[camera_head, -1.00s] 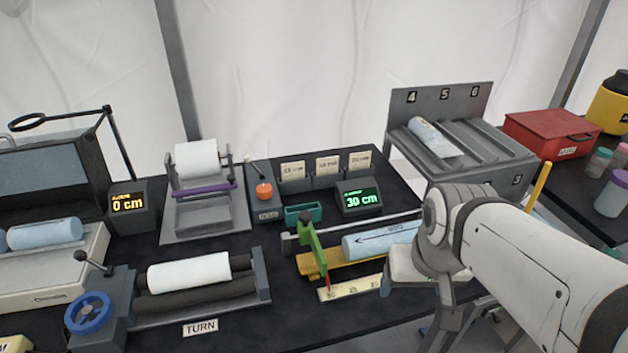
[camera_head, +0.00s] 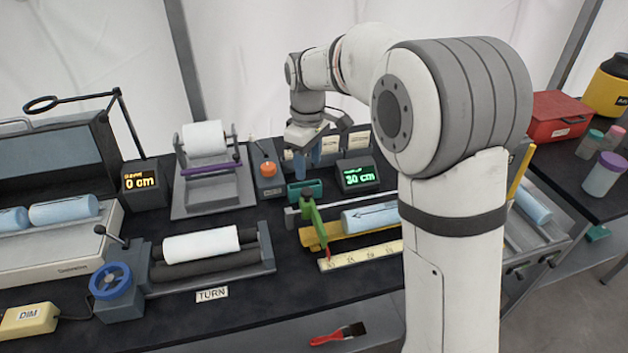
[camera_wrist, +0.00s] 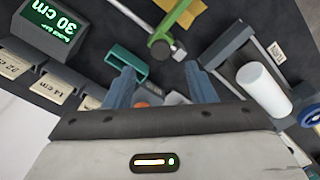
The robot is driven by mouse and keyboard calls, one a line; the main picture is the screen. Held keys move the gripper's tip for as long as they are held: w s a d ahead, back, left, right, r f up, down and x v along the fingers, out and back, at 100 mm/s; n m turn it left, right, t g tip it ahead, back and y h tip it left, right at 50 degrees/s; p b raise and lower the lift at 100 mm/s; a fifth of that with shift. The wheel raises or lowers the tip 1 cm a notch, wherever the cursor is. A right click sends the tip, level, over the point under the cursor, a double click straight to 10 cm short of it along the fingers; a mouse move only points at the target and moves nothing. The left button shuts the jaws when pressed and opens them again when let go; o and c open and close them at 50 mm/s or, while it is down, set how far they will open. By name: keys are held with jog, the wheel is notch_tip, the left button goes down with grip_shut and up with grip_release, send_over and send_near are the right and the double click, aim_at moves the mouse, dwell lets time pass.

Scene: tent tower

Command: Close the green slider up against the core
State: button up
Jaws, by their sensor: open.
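The green slider (camera_head: 312,217) stands upright at the left part of a metal rail, over a yellow base (camera_head: 318,240). The light blue core (camera_head: 372,219), with a dark arrow on it, lies on the base to its right, with a gap between them. My arm hides the core's right end. The slider's red pointer is near the left end of the ruler (camera_head: 362,256). My gripper (camera_head: 308,166) is open and empty, behind the slider, near the teal holder (camera_head: 304,188). In the wrist view the slider (camera_wrist: 174,20) is beyond my blue fingers (camera_wrist: 162,84).
A display (camera_head: 357,173) reading 30 cm stands behind the core. A grey box with an orange knob (camera_head: 267,169) is left of my gripper. A roller stand with a white roll (camera_head: 200,244) lies left of the slider. A red brush (camera_head: 338,334) lies in front.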

aim_at(307, 190)
jog(key=shift+w+a+f, duration=0.1)
jog(key=shift+a+f, duration=0.1)
jog(key=shift+a, duration=0.15)
jog(key=shift+a+f, duration=0.1)
jog(key=shift+f, duration=0.2)
jog(key=f, duration=0.7)
jog(key=shift+w+d+p, duration=0.2)
jog(key=shift+d+p, duration=0.05)
jog(key=shift+p, duration=0.1)
jog(key=shift+c, duration=0.3)
jog(key=shift+r, duration=0.15)
grip_shut()
